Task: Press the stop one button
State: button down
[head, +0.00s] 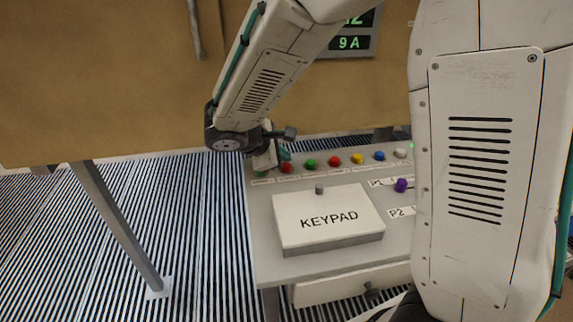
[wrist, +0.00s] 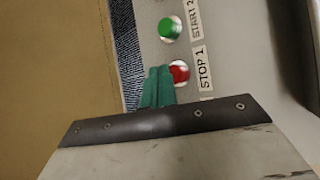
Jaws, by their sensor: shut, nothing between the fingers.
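The stop one button is red (wrist: 180,72), with the label "STOP 1" beside it in the wrist view. In the head view it is the leftmost red button (head: 286,168) on the grey panel. My gripper (wrist: 159,70) is shut and empty, its two teal fingers together. In the wrist view the fingers overlap the left edge of the red button. In the head view my gripper (head: 285,155) is just above the button row, partly hidden by my arm. I cannot tell whether the fingers touch the button.
A green button (wrist: 170,28) labelled "START 2" is beside the red one. More buttons, including yellow (head: 357,158) and blue (head: 380,155), continue the row rightward. A box marked KEYPAD (head: 328,217) and a purple knob (head: 401,185) are on the panel.

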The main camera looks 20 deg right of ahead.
jog(key=shift+f, duration=0.2)
jog(key=shift+f, duration=0.45)
dwell(0.7)
jog(key=shift+r, duration=0.9)
jog(key=shift+r, duration=2.5)
